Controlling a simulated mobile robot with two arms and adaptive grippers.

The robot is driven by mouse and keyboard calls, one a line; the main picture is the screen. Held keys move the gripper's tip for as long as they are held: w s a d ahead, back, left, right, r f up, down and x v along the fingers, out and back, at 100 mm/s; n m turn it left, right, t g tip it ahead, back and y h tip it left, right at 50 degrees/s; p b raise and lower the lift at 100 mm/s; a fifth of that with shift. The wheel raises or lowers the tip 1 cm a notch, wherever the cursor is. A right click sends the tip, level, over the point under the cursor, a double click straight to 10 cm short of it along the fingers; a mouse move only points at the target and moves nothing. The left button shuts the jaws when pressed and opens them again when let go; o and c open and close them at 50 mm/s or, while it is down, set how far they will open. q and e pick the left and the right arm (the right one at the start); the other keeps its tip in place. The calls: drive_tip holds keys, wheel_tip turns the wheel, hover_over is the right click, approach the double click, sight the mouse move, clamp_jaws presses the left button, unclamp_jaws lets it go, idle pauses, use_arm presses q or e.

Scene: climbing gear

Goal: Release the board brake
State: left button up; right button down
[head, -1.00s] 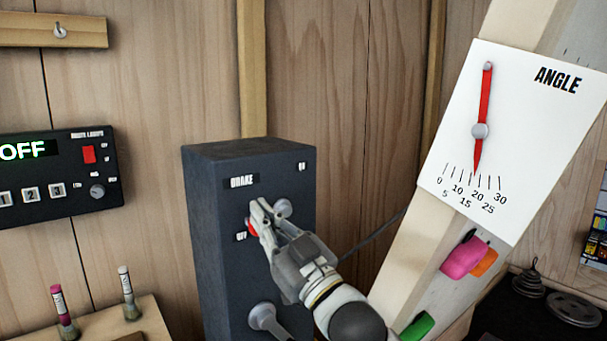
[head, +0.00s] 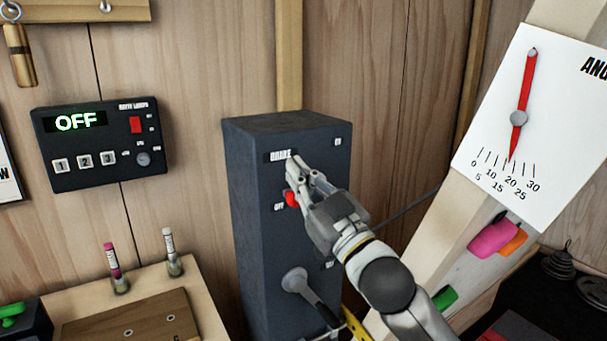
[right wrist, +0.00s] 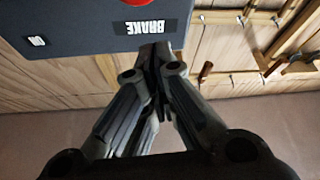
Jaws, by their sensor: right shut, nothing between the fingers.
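The dark brake box (head: 247,250) stands against the wooden wall in the head view. Its BRAKE label (head: 281,155) is at the upper left of its front, an ON label (head: 338,141) at upper right. The red end of the brake lever (head: 291,199) lies beside the OFF label (head: 279,207); the rest of the lever is hidden behind my right gripper (head: 298,165). That gripper is shut and empty, its tips just above the red end near the BRAKE label. The right wrist view shows the closed fingers (right wrist: 157,52) and part of the red end (right wrist: 110,10). My left gripper is out of view.
A grey-knobbed handle (head: 294,280) sticks out low on the box. A control panel (head: 65,178) reading OFF hangs at left. The tilted board with its ANGLE dial (head: 545,100) is at right. A wooden bench (head: 210,305) with two markers is at lower left.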

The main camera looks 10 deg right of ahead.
use_arm(q)
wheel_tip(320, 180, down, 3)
drive_tip(key=b, duration=0.4)
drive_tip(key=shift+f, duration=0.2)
use_arm(e)
drive_tip(key=v, duration=1)
drive_tip(key=shift+s+r, duration=0.2)
drive_tip(key=shift+r, duration=0.05)
drive_tip(key=shift+w+a+f, duration=0.1)
